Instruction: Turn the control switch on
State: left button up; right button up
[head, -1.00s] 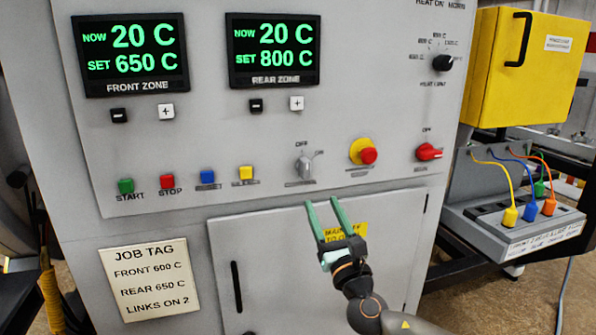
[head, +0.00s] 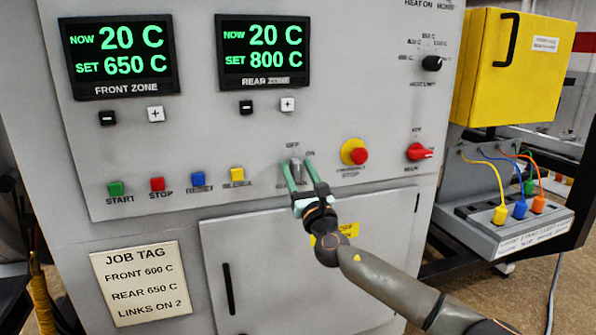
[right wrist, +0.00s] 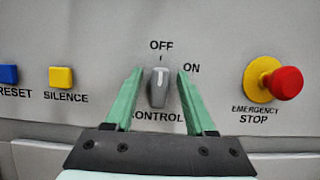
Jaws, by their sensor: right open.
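The control switch (head: 296,172) is a grey knob on the furnace panel with OFF above it and ON to its upper right. In the right wrist view the knob (right wrist: 158,87) points up at OFF. My right gripper (head: 297,170) is open, with its green fingers on the left and right of the knob. In the right wrist view the fingers (right wrist: 160,80) flank the knob with a small gap on each side. Whether the fingertips reach the knob's depth is hard to tell. My left gripper is not in view.
The red emergency stop (head: 360,155) on its yellow base is right of the switch. The yellow silence button (head: 237,174) is to its left. A red rotary knob (head: 419,152) sits farther right. The cabinet door (head: 270,260) is below the panel.

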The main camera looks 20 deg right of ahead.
grip_shut()
dwell(0.5)
